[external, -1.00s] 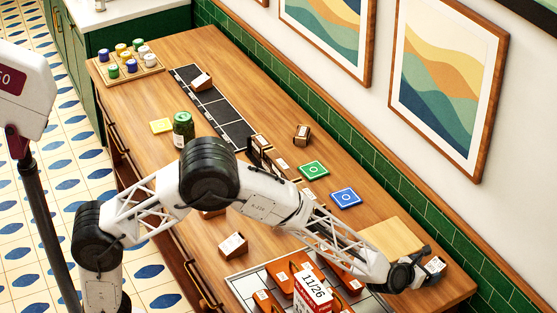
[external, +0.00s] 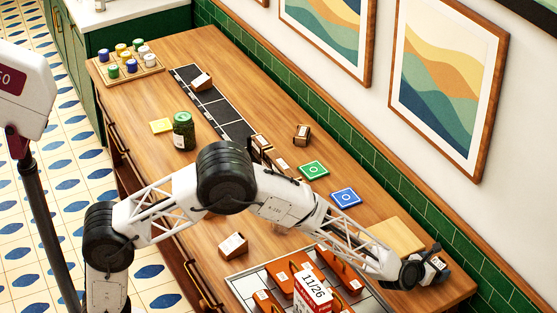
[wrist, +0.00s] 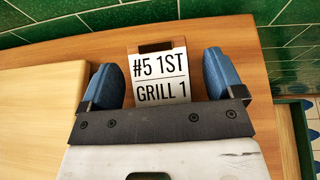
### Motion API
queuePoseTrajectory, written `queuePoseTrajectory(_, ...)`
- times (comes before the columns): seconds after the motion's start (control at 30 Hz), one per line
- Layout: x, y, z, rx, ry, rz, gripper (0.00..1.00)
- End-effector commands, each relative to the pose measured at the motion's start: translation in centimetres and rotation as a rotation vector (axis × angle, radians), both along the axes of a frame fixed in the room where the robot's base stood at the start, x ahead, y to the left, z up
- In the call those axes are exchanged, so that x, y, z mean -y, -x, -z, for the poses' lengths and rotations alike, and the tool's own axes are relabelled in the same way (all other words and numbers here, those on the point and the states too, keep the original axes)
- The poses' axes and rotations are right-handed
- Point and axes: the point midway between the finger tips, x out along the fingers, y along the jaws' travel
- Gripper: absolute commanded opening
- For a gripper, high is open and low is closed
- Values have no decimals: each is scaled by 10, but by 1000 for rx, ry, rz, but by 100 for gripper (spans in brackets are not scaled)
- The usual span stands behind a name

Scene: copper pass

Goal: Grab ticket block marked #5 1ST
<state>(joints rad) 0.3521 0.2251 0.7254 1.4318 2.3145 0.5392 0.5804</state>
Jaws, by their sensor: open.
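The ticket block marked "#5 1ST GRILL 1" (wrist: 160,75) shows in the wrist view as a white label on a brown wooden block. It lies between the two blue fingertips of my gripper (wrist: 168,80), with visible gaps on both sides. My gripper is open around it; the lower part of the block is hidden behind the dark gripper bar. In the external view my gripper (external: 432,268) is at the right end of the table, and a white label shows there beside it.
A light wooden board (external: 396,236) lies just left of my gripper. The green tiled wall (external: 465,255) is close behind. Blue (external: 345,197) and green (external: 313,170) square tiles lie further left. A metal tray (external: 243,285) with orange holders is in front.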

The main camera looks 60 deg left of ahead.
Motion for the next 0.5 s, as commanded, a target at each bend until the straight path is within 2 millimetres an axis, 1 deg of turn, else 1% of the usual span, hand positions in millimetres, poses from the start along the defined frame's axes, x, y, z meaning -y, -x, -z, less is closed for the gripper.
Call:
queuePoseTrajectory(0.27, 0, 0, 0, 0, 0, 0, 87)
queuePoseTrajectory(0.37, 0, 0, 0, 0, 0, 0, 73)
queuePoseTrajectory(0.5, 0, 0, 0, 0, 0, 0, 52)
